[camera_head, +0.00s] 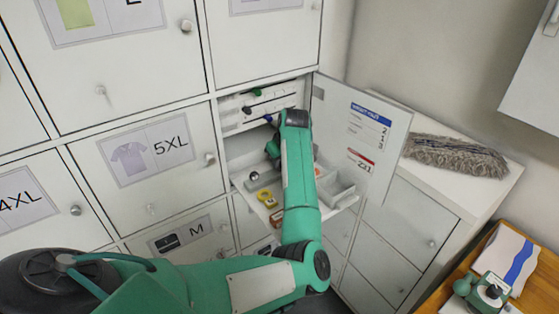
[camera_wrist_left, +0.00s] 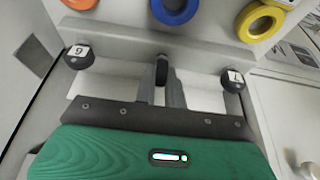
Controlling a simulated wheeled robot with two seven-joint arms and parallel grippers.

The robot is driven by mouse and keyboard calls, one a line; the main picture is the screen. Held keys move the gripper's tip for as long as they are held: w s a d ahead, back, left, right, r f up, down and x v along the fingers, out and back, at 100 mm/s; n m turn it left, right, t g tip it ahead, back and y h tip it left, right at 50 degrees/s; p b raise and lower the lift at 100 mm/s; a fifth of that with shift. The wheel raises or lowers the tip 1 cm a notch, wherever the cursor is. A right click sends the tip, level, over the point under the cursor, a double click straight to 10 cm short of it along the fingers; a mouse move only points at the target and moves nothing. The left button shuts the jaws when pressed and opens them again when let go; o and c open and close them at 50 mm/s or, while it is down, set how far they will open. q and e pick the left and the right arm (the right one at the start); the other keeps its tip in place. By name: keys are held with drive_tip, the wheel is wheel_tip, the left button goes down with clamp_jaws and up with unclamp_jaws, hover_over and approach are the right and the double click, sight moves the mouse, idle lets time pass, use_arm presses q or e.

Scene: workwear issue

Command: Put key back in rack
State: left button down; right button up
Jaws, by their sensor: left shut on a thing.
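My left gripper (camera_head: 272,149) reaches into the open locker compartment. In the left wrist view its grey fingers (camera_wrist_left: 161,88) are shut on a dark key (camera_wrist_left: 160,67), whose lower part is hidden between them. The key is in front of a light grey rack bar (camera_wrist_left: 115,48), between a black round head tagged 6 (camera_wrist_left: 79,55) and another that seems tagged 7 (camera_wrist_left: 232,80). I cannot tell whether the held key touches the rack. The arm hides most of this in the head view. My right gripper is not in view.
The compartment's door (camera_head: 382,115) stands open to the right. A pulled-out tray (camera_head: 341,190) holds a yellow ring (camera_head: 267,198); orange (camera_wrist_left: 80,3), blue (camera_wrist_left: 174,10) and yellow rings show in the wrist view. A mop head (camera_head: 455,155) lies on the white cabinet.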

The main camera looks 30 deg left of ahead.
use_arm(q)
drive_tip(key=shift+f, duration=0.4)
idle(0.5)
drive_tip(key=c, duration=1.4)
unclamp_jaws()
drive_tip(key=shift+d+r+b, duration=0.25)
drive_tip(key=shift+r+b, duration=0.25)
drive_tip(key=shift+b+v, duration=2.6)
drive_tip(key=shift+v, duration=3.8)
drive_tip(key=shift+f, duration=0.1)
